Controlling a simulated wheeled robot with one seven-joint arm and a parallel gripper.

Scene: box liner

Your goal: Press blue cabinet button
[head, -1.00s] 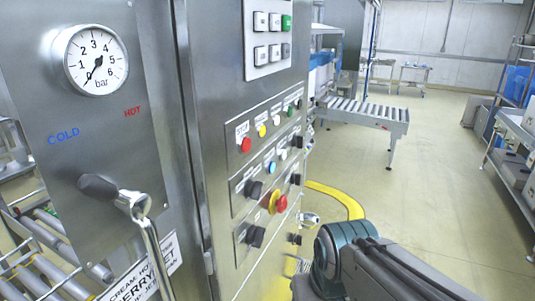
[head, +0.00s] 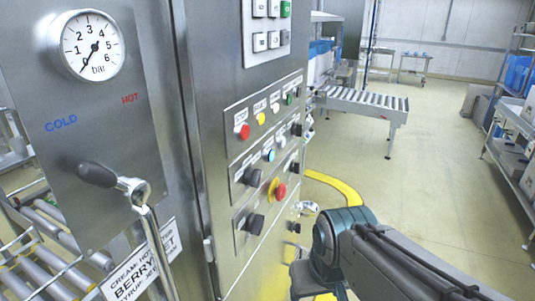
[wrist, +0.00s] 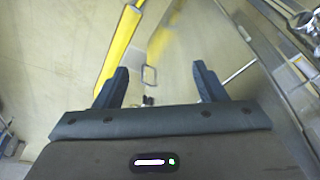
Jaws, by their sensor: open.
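The blue button (head: 269,155) is a small round button in the middle row of the steel cabinet's control panel (head: 233,152), below the red and yellow buttons. I cannot make it out in the wrist view. My gripper (wrist: 160,85) shows in the wrist view with its two dark blue fingers wide apart and nothing held between them. In the head view my arm is at the lower right of the cabinet, and the gripper's fingers cannot be made out. The gripper is apart from the blue button.
A red emergency button (head: 280,191) and black knobs (head: 255,223) are below the blue button. A pressure gauge (head: 93,45) and a lever (head: 97,175) are on the steel panel at left. A roller conveyor (head: 360,102) stands behind, with clear floor to its right.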

